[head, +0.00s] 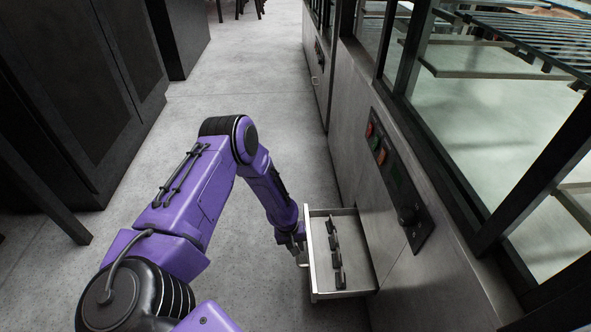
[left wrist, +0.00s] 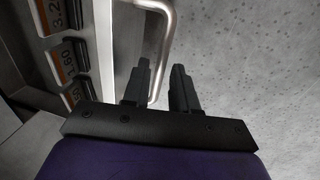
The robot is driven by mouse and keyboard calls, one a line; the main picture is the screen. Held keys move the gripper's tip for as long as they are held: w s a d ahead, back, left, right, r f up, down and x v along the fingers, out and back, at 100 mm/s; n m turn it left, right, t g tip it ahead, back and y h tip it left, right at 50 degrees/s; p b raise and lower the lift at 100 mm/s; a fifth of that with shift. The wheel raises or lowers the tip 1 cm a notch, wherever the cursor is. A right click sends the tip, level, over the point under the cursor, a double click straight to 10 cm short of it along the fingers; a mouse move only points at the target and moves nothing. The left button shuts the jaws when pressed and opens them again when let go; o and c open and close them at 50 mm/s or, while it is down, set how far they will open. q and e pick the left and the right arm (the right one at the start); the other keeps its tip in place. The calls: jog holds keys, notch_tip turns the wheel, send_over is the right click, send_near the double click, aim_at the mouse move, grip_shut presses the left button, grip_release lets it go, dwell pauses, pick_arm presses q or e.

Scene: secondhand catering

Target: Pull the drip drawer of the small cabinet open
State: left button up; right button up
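The drip drawer (head: 357,250) stands pulled out from the small cabinet (head: 350,150), its open top showing a shallow metal tray. My left gripper (head: 297,246) is at the drawer's front, by its handle (head: 302,259). In the left wrist view the silver bar handle (left wrist: 161,45) passes between the two dark fingers of my left gripper (left wrist: 160,88). The fingers are apart, with a gap between the bar and the right finger. My right gripper is not in view.
Several dark tag holders with price labels (left wrist: 68,60) lie in a row in the drawer. A control panel (head: 398,185) with knob and buttons is on the cabinet face. Glass display cases rise above it. Dark cabinets (head: 85,90) stand left; the grey floor (head: 250,80) between is clear.

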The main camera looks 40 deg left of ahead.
pick_arm(q)
jog(key=shift+o, duration=0.3)
notch_tip(320, 180, up, 10)
jog(key=s+a+p, duration=0.1)
jog(key=p, duration=0.3)
jog(key=shift+s+a+r+p, duration=0.15)
jog(key=shift+s+a+p, duration=0.1)
jog(key=shift+p, duration=0.15)
jog(key=s+d+m+t+y, duration=0.1)
jog(key=s+d+y, duration=0.2)
jog(key=s, duration=0.9)
jog(key=s+d+m+t+y, duration=0.1)
jog(key=s+d+y, duration=0.15)
jog(key=s, duration=0.85)
notch_tip(320, 180, up, 27)
jog(key=p, duration=2.6)
jog(key=shift+d, duration=0.35)
